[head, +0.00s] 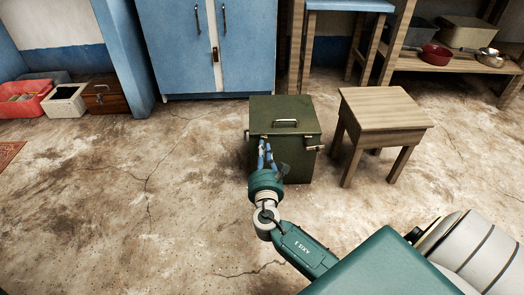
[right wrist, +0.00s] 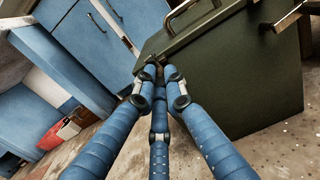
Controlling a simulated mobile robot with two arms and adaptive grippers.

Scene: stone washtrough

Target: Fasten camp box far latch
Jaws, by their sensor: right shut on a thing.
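The camp box (head: 298,158) is a dark green metal box on the floor, its lid down with a handle (head: 286,122) on top. One latch (head: 315,148) sticks out at its right side; it also shows at the top right of the right wrist view (right wrist: 289,17). My right gripper (head: 264,143) is at the upper left of the box's front. In the right wrist view its blue fingers (right wrist: 157,72) are closed together at the box's left corner. They appear shut on the far latch there, which the fingertips mostly hide. My left gripper is not in view.
A wooden stool (head: 384,108) stands just right of the box. A blue cabinet (head: 207,48) stands behind it. A red crate (head: 22,98), a white bin (head: 66,101) and a brown box (head: 104,96) sit at the left. The floor left of the box is clear.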

